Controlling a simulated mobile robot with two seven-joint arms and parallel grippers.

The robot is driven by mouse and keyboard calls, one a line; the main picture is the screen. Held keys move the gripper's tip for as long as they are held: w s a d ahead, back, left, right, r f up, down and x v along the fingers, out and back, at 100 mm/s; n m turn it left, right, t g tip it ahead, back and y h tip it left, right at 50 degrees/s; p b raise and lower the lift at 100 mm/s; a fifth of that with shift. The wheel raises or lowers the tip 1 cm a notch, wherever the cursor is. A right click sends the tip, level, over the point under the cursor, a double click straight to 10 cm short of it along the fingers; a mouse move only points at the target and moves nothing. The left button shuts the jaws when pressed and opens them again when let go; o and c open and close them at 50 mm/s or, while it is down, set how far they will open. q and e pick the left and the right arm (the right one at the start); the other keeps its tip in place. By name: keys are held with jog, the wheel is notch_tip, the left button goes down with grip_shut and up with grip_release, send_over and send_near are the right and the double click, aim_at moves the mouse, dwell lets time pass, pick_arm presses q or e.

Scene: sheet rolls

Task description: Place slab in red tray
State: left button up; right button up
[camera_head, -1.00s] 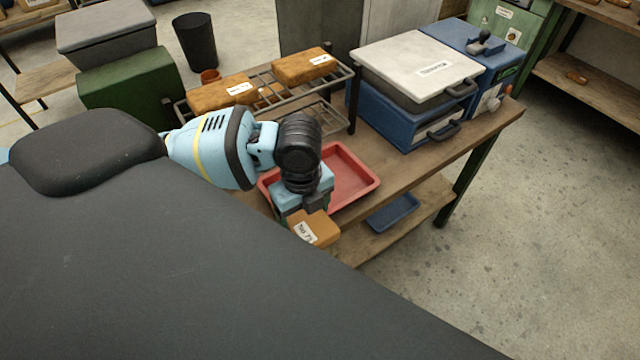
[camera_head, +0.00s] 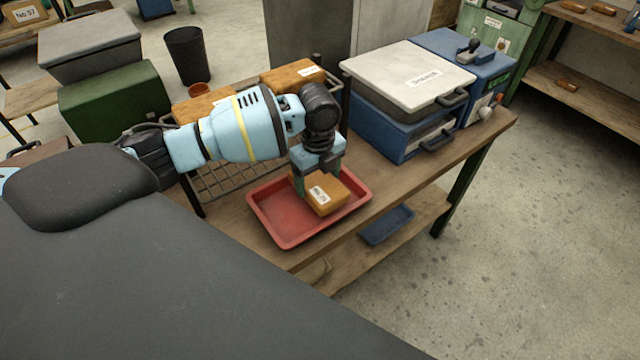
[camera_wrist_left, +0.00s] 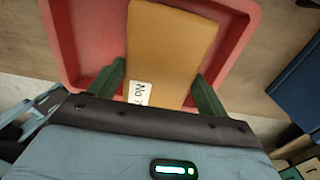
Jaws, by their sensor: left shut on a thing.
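The slab (camera_head: 325,196) is an orange-brown block with a white label. My left gripper (camera_head: 318,182) is shut on it. In the head view the slab shows over the inside of the red tray (camera_head: 276,222); I cannot tell whether it touches the tray floor. In the left wrist view the slab (camera_wrist_left: 168,48) lies between the two green fingers (camera_wrist_left: 165,90), with the red tray (camera_wrist_left: 72,72) around and behind it. The tray is on the wooden table. My right gripper is not in view.
A wire rack (camera_head: 222,182) with two similar orange-brown slabs (camera_head: 292,75) stands behind my left arm. A blue machine with a pale lid (camera_head: 408,68) stands right of the tray. A blue tray (camera_head: 387,224) is on the lower shelf. Bare tabletop (camera_head: 392,180) shows right of the red tray.

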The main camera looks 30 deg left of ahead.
aim_at(319, 179)
pick_arm(q)
jog(key=shift+w, duration=0.25)
jog(key=shift+w+a+f, duration=0.1)
jog(key=shift+w+f, duration=0.05)
jog(key=shift+f, duration=1.55)
jog(key=shift+f, duration=0.1)
jog(key=o, duration=1.3)
jog(key=shift+f, duration=0.1)
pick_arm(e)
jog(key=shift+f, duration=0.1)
pick_arm(q)
notch_tip(319, 179, up, 12)
jog(key=shift+r+p, duration=0.15)
jog(key=shift+p, duration=0.2)
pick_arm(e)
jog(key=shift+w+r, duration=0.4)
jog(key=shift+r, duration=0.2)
